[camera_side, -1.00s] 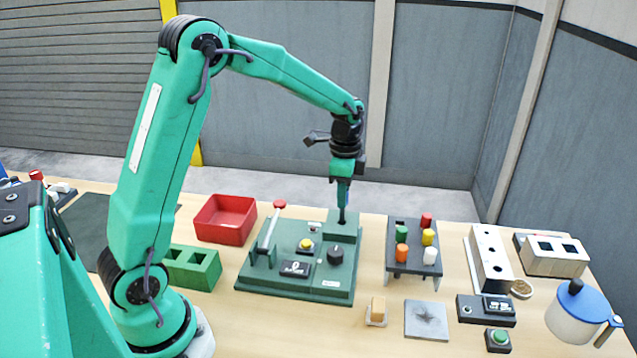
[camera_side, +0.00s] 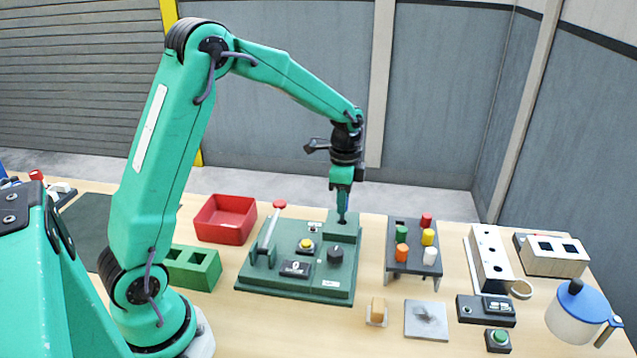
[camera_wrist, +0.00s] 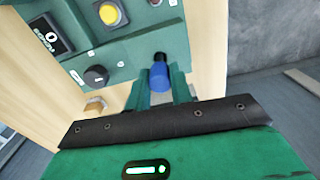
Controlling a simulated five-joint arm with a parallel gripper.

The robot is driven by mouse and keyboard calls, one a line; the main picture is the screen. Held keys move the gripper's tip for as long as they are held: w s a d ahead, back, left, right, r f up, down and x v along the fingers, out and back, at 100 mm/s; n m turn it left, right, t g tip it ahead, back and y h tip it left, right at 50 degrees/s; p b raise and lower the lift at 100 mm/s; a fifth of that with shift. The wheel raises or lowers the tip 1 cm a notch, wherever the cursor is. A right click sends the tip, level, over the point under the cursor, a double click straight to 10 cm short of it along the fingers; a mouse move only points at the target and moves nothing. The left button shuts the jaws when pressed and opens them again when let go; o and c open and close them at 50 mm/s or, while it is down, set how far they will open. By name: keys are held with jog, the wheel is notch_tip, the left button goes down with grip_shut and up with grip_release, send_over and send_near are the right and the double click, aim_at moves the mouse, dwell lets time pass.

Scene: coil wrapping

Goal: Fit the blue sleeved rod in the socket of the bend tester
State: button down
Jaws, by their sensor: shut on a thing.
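The bend tester (camera_side: 300,262) is a dark green machine with a yellow button, a black knob, a display and a red-tipped lever. Its raised block (camera_side: 343,229) stands at the back right corner. My gripper (camera_side: 342,208) points down just over that block. In the wrist view my gripper (camera_wrist: 159,88) is shut on the blue sleeved rod (camera_wrist: 160,77). The sleeve shows between the fingers, with a dark part beyond it at the block. The socket is mostly hidden by the rod and fingers, so I cannot tell how deep the rod sits.
A rack of coloured pegs (camera_side: 413,250) stands close to the tester's right. A red bin (camera_side: 225,219) and a green holed block (camera_side: 192,267) lie on its left. A grey pad (camera_side: 427,320) and a blue-lidded jug (camera_side: 578,312) are at the front right.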

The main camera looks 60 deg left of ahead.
jog(key=shift+f, duration=1.35)
jog(key=c, duration=1.2)
grip_release()
jog(key=shift+o, duration=0.2)
jog(key=shift+r, duration=0.1)
jog(key=shift+r, duration=3.8)
